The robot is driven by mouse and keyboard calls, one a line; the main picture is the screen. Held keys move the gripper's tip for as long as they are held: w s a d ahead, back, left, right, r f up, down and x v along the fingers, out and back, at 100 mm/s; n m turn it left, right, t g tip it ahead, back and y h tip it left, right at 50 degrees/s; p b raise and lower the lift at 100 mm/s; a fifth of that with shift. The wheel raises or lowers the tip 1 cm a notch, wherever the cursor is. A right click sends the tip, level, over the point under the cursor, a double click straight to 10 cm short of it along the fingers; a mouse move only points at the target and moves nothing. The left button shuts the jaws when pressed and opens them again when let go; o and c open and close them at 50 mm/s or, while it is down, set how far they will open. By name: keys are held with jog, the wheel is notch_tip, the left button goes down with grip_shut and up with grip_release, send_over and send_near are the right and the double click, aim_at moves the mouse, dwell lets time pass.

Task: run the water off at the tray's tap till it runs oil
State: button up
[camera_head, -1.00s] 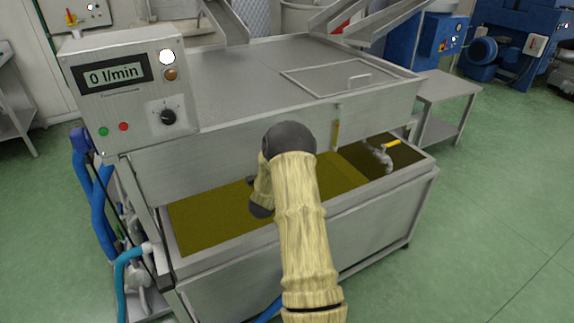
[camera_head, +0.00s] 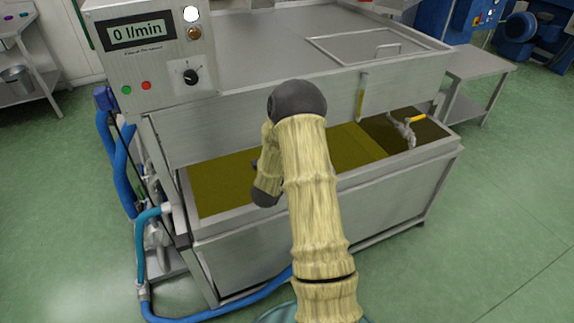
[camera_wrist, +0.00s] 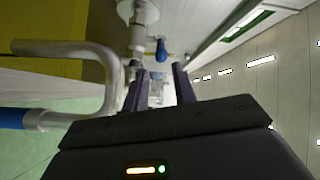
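The steel tray (camera_head: 455,152) under the machine holds olive-yellow liquid (camera_head: 225,188), with a darker part at its right end. In the head view my own arm hides the gripper. The display (camera_head: 138,29) reads 0 l/min.
A bent metal pipe (camera_wrist: 105,60) with a blue hose (camera_wrist: 12,118) is close left of the fingers in the wrist view. Blue hoses (camera_head: 118,160) run down the machine's left side. A small steel table (camera_head: 470,65) stands at right. Green floor (camera_head: 510,220) there is clear.

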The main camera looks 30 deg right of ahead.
jog(key=v, duration=0.8)
jog(key=shift+s+a+b, duration=0.15)
jog(key=shift+a+b, duration=0.05)
jog(key=shift+b, duration=0.25)
jog(key=shift+r, duration=0.1)
grip_shut()
jog(key=w+a+n+y, duration=0.2)
jog(key=a+n+y, duration=1)
jog(key=a+n, duration=0.2)
jog(key=s+a+r+n+g+y, duration=0.1)
jog(key=s+a+n+g, duration=0.2)
jog(key=s+n, duration=0.3)
jog(key=s+a+r+n+g+y, duration=0.1)
jog(key=s+n, duration=0.5)
jog(key=s, duration=0.7)
jog(key=a+g+y, duration=0.1)
jog(key=a+g, duration=0.1)
jog(key=g, duration=0.1)
jog(key=shift+r, duration=0.25)
